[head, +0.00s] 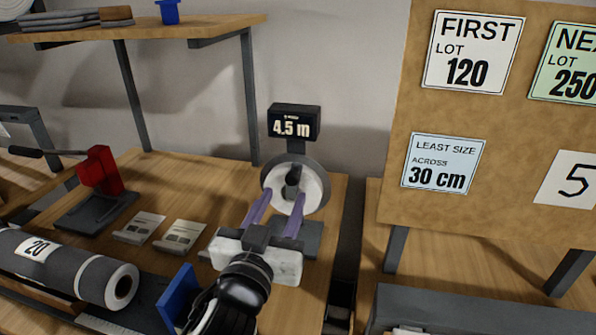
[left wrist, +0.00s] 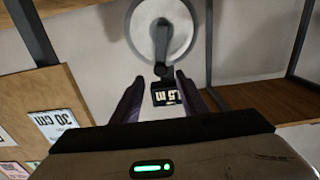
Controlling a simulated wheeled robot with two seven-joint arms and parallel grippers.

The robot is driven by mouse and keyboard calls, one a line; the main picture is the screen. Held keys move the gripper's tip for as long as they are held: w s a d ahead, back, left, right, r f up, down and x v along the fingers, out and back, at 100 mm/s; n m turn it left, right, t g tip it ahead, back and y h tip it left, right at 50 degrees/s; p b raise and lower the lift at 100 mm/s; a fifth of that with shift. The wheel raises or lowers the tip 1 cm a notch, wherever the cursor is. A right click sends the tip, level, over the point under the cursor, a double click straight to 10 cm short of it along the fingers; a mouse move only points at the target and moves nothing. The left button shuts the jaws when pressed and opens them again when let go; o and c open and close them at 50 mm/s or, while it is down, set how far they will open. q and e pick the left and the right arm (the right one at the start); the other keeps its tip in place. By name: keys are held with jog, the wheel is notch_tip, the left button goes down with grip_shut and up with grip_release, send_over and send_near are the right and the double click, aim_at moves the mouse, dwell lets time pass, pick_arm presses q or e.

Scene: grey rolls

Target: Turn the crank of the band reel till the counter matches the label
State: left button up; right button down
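The band reel (head: 312,188) has a white disc with a grey rim and stands at the back of the wooden table. Its dark crank (head: 292,183) shows at the disc; in the left wrist view the crank arm (left wrist: 162,50) runs from the hub toward my fingertips. The counter (head: 293,123) above the reel reads 4.5 m; it shows upside down in the left wrist view (left wrist: 167,95). My left gripper (head: 282,200), with purple fingers, is open in front of the reel, fingertips apart near the crank's end. Contact cannot be told. My right gripper is not in view.
A blue plate (head: 178,300) stands near my arm. A board (head: 520,130) at right carries signs, including 30 cm and 5.

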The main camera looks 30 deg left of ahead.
aim_at(291, 182)
pick_arm(q)
jog(key=p+x, duration=0.1)
jog(key=x, duration=0.7)
jog(key=shift+s, duration=0.1)
jog(key=shift+c, duration=0.2)
grip_shut()
